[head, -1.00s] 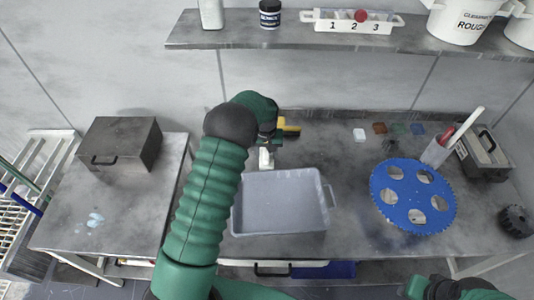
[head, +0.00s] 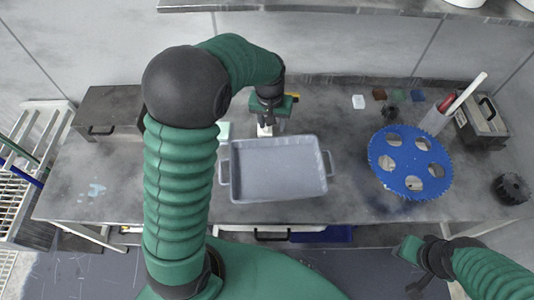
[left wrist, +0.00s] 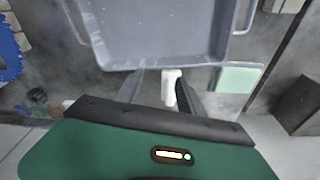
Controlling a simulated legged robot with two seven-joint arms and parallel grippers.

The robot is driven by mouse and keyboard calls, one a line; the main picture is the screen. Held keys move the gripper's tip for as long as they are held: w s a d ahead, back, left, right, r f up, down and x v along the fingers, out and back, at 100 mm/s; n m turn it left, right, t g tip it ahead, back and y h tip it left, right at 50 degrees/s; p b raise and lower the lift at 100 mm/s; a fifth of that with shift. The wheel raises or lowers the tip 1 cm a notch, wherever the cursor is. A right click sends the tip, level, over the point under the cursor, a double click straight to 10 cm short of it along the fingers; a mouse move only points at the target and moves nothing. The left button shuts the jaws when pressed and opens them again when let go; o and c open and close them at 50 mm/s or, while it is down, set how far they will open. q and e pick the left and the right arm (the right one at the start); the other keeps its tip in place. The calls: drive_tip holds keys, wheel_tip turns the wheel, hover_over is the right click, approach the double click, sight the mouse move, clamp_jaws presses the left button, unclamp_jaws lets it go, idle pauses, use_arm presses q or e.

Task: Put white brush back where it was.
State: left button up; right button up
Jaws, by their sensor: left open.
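My left gripper (head: 266,128) is open and points down behind the grey tray. In the left wrist view its fingers (left wrist: 160,84) are apart, with a small whitish object (left wrist: 171,88) between or just beyond them. That object also shows below the gripper in the head view (head: 264,131); I cannot tell whether it is a brush. A long white handle (head: 467,93) leans out of a pale cup (head: 434,121) at the right, beside a red handle. My right gripper (head: 407,249) is low at the right, over the bench's front edge; its jaws cannot be made out.
The grey tray (head: 230,182) lies in front of the left gripper. A blue disc with holes (head: 407,142) lies right of it. A dark box (head: 105,105) is at the left, a pale green block (left wrist: 239,78) beside the tray. A shelf (head: 350,8) runs above. Bench between tray and disc is clear.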

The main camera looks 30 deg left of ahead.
use_arm(q)
drive_tip(key=s+d+f+m, duration=0.1)
drive_tip(key=s+d+m, duration=0.3)
drive_tip(key=s, duration=1.2)
drive_tip(key=d, duration=0.4)
drive_tip(key=shift+d+f+t, duration=0.2)
drive_tip(key=shift+t, duration=0.2)
drive_tip(key=shift+d, duration=0.3)
